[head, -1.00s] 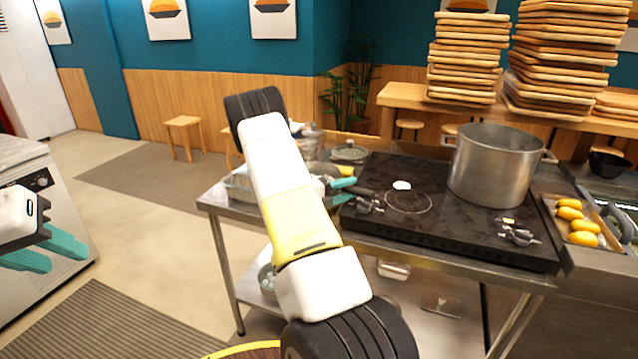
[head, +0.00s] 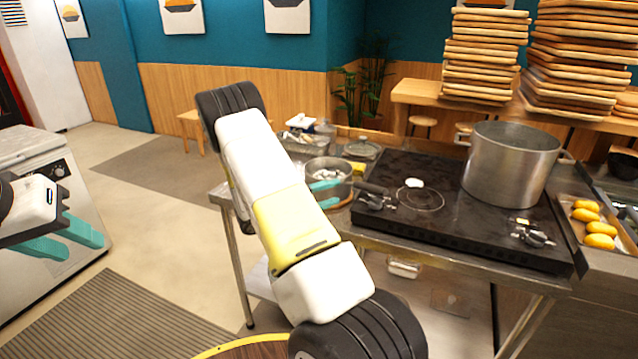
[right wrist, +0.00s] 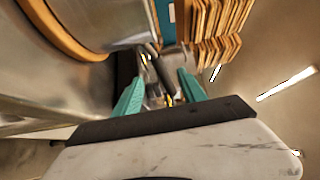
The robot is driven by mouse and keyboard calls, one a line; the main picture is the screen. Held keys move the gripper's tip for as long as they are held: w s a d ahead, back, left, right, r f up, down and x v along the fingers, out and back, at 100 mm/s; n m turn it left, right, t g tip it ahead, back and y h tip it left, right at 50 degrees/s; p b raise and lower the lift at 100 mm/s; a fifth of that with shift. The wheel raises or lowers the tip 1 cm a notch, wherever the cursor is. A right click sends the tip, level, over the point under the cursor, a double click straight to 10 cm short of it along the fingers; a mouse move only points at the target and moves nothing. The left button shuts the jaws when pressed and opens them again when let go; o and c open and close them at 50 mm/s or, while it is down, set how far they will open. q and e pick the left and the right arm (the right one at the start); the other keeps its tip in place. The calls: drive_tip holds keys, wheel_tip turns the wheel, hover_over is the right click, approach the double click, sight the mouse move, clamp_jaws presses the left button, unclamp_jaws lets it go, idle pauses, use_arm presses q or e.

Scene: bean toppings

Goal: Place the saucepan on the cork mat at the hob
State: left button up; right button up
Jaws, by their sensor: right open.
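The steel saucepan (head: 341,166) stands at the left end of the hob, its dark handle (head: 371,188) pointing right towards the burners. A brown curved edge of the cork mat (head: 346,201) shows under its right side; the rest of the mat is hidden. The saucepan appears to rest on it. My right gripper (head: 327,194) is open, its teal fingers in front of the saucepan, apart from the handle in the head view. In the right wrist view the open fingers (right wrist: 160,92) show beside a steel wall and brown rim. My left gripper (head: 65,240) is open and empty at far left.
The black hob (head: 450,225) carries a large stockpot (head: 510,165) at its right. A tray of yellow items (head: 596,228) lies further right. A glass lid (head: 362,149) and containers stand behind the saucepan. Stacked boards (head: 485,55) stand at the back.

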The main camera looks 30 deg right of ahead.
drive_tip(key=s+a+r+m+g+y, duration=0.1)
drive_tip(key=s+a+r+m+y, duration=0.35)
drive_tip(key=s+m, duration=0.35)
drive_tip(key=s+a+r+m+g+y, duration=0.2)
drive_tip(key=s+a+r+m+y, duration=0.35)
drive_tip(key=m, duration=0.55)
drive_tip(key=s+a+r+m+t+y, duration=0.8)
drive_tip(key=s+a+r+m+y, duration=0.2)
drive_tip(key=a+m, duration=0.4)
drive_tip(key=s+r+m, duration=0.1)
drive_tip(key=m, duration=0.1)
drive_tip(key=shift+s+a+r+m+t, duration=0.3)
drive_tip(key=shift+s+a+m, duration=0.1)
